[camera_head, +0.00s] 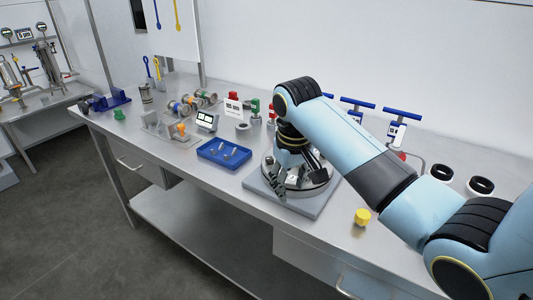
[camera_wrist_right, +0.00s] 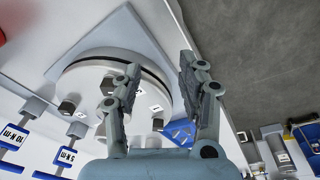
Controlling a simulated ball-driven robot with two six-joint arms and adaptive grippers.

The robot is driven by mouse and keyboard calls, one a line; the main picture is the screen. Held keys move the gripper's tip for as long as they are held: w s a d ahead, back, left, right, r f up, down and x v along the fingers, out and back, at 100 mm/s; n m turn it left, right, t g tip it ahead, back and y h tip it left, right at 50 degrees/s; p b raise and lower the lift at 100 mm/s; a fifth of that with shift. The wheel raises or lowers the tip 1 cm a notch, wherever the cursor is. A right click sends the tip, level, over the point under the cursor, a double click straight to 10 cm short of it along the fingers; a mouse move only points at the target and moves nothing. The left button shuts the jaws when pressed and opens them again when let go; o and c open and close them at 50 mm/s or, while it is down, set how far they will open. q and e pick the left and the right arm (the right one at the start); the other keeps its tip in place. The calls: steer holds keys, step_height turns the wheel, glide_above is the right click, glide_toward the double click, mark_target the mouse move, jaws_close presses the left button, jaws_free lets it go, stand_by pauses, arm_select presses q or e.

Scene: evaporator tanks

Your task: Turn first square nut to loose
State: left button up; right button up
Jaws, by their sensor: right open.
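A round steel flange (camera_head: 322,188) lies on a grey square base plate (camera_head: 290,204) near the table's front edge. In the right wrist view the flange (camera_wrist_right: 90,66) carries dark square nuts, one near the left finger (camera_wrist_right: 108,86), one at its left edge (camera_wrist_right: 68,106) and one low between the fingers (camera_wrist_right: 157,124). Small white number labels sit beside them, too small to read surely. My right gripper (camera_head: 296,182) hangs over the flange, and its fingers (camera_wrist_right: 160,66) are spread with nothing between them. It partly hides the flange and nuts in the head view. My left gripper is not in view.
Blue T-handled tools (camera_head: 357,103) stand behind my right arm. A blue tray (camera_head: 224,153) with small metal parts lies left of the base plate. A yellow knob (camera_head: 362,216) sits to the right, near the front edge. Fittings and a small display (camera_head: 207,121) stand further left.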

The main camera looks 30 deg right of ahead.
steer(key=m+g+y, duration=0.1)
steer(key=m, duration=0.1)
glide_toward(270, 158)
step_height(270, 158, down, 9)
steer(key=shift+w+r, duration=0.1)
steer(key=shift+p, duration=0.3)
jaws_close()
